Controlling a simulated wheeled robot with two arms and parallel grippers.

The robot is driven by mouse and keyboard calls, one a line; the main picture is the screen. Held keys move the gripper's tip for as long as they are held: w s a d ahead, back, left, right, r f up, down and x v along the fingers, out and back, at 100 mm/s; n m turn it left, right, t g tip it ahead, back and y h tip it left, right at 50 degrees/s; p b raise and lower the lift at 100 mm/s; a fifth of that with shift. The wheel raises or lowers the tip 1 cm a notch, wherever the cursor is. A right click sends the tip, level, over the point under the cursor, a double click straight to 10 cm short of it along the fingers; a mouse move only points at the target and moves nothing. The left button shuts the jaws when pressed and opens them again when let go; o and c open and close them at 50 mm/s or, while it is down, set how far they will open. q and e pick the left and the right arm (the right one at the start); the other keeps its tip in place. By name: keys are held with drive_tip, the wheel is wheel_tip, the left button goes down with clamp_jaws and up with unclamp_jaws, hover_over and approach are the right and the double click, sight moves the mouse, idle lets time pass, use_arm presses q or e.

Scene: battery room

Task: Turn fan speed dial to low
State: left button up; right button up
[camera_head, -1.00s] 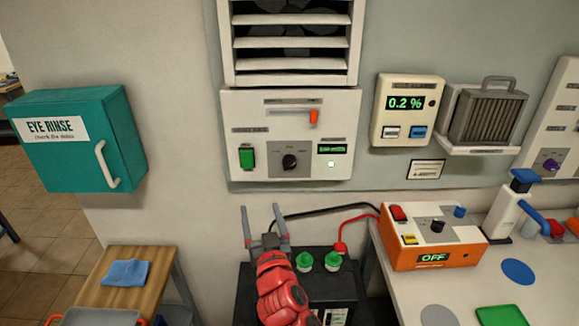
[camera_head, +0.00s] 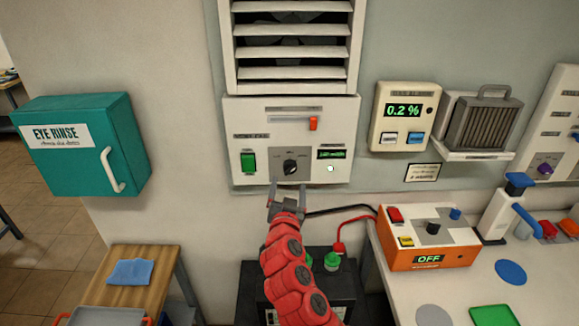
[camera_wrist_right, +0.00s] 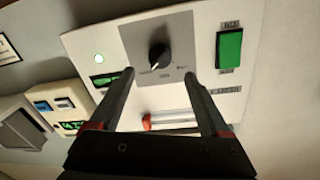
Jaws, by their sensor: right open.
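The fan speed dial (camera_head: 290,167) is a black knob with a white pointer mark on a grey plate, low in the middle of the white fan control panel (camera_head: 265,125). It also shows in the right wrist view (camera_wrist_right: 159,56), where the picture is upside down. My right gripper (camera_head: 287,190) is open and empty just below the dial. In the right wrist view its fingers (camera_wrist_right: 160,80) stand apart, one on each side of the dial's line, and I see no contact. The dial's markings are too small to read. My left gripper is not in view.
A green switch (camera_head: 248,161), a red slider (camera_head: 313,123) and a small green display (camera_head: 331,154) share the panel. The vent (camera_head: 290,60) is above. A black battery (camera_head: 262,280) with cables stands below my right arm. An orange box (camera_head: 430,240) is to the right.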

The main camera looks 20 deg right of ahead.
sight(289, 171)
drive_tip(key=p+x, duration=0.2)
drive_tip(key=x, duration=0.3)
drive_tip(key=shift+w+r, duration=0.15)
drive_tip(key=shift+x, duration=0.95)
